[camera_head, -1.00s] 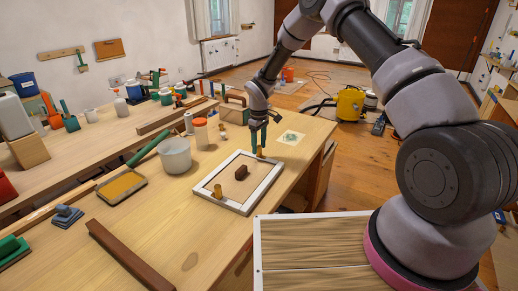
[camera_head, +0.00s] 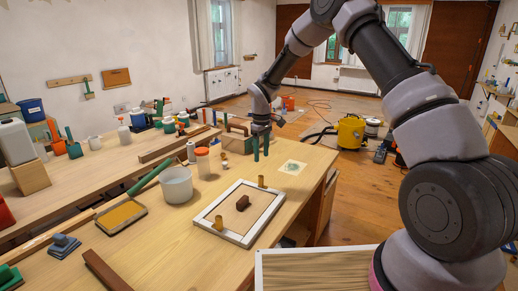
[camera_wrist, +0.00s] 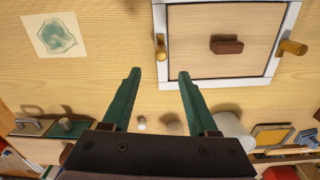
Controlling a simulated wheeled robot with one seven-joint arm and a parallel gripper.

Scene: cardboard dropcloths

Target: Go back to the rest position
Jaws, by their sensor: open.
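My gripper (camera_head: 260,148) is open and empty. It hangs above the wooden workbench (camera_head: 185,225), behind the far edge of a white frame (camera_head: 203,212).
A white bucket (camera_head: 176,186), an orange-lidded jar (camera_head: 202,162) and a tray with a yellow pad (camera_head: 121,216) stand left of the frame. A paper with a green stain (camera_head: 292,167) lies right of my gripper. A yellow vacuum (camera_head: 350,132) stands on the floor beyond.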

